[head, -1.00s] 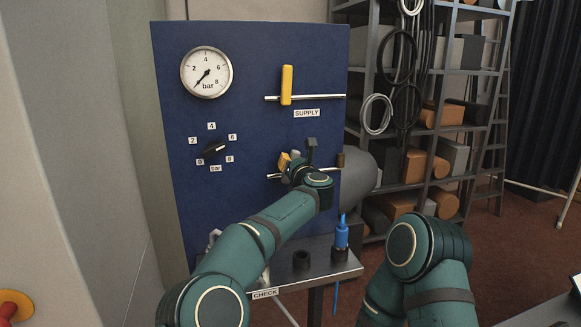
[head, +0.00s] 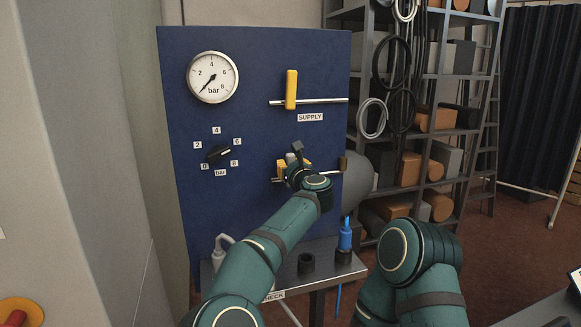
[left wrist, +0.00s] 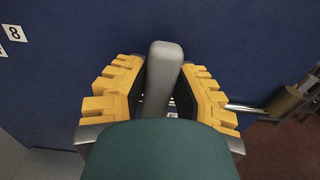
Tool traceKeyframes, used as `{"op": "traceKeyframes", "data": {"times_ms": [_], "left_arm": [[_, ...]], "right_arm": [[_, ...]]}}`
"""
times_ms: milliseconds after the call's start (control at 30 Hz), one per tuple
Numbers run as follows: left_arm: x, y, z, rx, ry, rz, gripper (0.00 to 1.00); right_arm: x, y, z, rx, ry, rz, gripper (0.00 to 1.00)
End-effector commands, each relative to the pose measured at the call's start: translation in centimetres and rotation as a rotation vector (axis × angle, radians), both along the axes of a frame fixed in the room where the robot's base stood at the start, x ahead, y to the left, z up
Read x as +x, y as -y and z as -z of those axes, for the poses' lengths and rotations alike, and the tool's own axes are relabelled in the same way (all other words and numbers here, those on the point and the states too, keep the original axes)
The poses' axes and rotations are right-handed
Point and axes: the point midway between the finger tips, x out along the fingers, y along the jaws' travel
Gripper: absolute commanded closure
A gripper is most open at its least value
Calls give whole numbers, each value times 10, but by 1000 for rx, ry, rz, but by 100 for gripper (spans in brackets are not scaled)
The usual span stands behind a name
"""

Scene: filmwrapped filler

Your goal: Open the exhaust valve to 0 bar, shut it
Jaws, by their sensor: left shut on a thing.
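The pressure gauge (head: 212,77) is high on the blue panel, its needle pointing lower left, by the zero end. My left gripper (head: 291,165) is at the lower pipe (head: 331,175). In the left wrist view my left gripper (left wrist: 163,95) has its yellow fingers on both sides of a grey valve handle (left wrist: 165,58), shut on it. In the head view the handle (head: 291,157) is mostly hidden by the gripper. The supply valve's yellow handle (head: 291,90) stands upright across the upper pipe. My right gripper is out of view.
A black selector knob (head: 219,153) with numbered labels sits left of my gripper. A shelf (head: 319,270) below the panel holds a white bottle, a black cup (head: 306,263) and a blue tool (head: 345,236). Storage racks stand behind at right. A red button (head: 14,318) is lower left.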

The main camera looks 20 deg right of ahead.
Motion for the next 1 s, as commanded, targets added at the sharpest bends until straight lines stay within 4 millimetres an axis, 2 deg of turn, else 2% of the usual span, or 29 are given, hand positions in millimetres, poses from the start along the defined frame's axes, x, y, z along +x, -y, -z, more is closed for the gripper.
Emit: {"op": "traceKeyframes", "data": {"times_ms": [167,200,233,267,700,1000], "left_arm": [[1,-4,-5,-4,6,-5,100],[1,-4,-5,-4,6,-5,58],[1,-4,-4,-4,6,-5,47],[1,-4,-4,-3,5,-4,43],[-2,0,-2,0,1,1,43],[-20,2,-3,2,0,2,43]], "right_arm": [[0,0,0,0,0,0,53],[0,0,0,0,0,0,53],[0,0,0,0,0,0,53],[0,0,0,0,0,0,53],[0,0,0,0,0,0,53],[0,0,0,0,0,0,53]]}}
